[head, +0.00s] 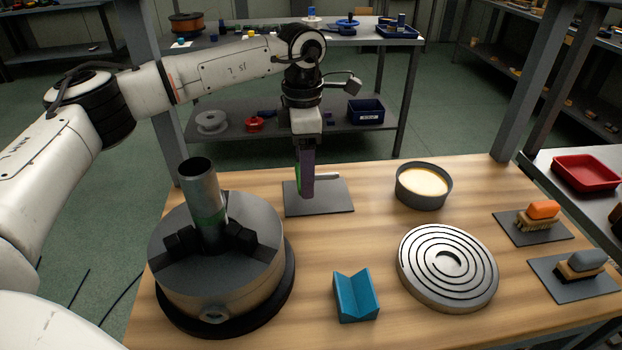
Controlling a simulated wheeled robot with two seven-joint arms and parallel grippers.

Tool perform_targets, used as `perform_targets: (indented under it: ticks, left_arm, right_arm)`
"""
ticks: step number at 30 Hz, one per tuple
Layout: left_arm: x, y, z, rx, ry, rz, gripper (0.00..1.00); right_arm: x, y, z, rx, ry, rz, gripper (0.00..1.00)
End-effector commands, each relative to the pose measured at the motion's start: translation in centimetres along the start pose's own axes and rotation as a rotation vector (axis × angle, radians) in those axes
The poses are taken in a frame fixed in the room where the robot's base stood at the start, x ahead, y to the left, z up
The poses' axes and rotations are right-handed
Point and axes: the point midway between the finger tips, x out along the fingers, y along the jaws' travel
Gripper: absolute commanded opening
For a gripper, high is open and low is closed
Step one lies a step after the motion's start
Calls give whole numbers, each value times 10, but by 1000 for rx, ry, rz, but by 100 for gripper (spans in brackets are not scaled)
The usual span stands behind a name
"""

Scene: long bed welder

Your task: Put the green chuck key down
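My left gripper (306,192) points down over a grey mat (335,204) on the wooden bench, its fingertips close to the mat. A purple finger faces me, with a thin green strip along its left side. A pale metal bar (328,175) sticks out to the right from behind the finger, low over or on the mat. It may be part of the green chuck key, but the finger hides most of that spot. I cannot tell whether the fingers grip it. My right gripper is not in view.
A large chuck (215,275) with an upright metal tube (200,190) stands left of the mat. A blue V-block (356,296), a spiral-grooved disc (448,268), a round tin (424,186) and two brushes (539,216) (581,264) on mats are to the right. Bare wood lies between them.

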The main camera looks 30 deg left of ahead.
Motion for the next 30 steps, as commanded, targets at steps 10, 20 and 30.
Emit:
perform_targets:
  ticks: [10, 20, 30]
  left_arm:
    - [31, -2, 0, 2, 2, -2, 18]
    - [35, -2, 0, 2, 4, -3, 86]
    - [31, -2, 0, 2, 3, -2, 88]
  right_arm:
    - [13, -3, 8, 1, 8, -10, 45]
    - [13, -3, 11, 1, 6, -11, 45]
    - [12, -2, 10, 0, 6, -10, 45]
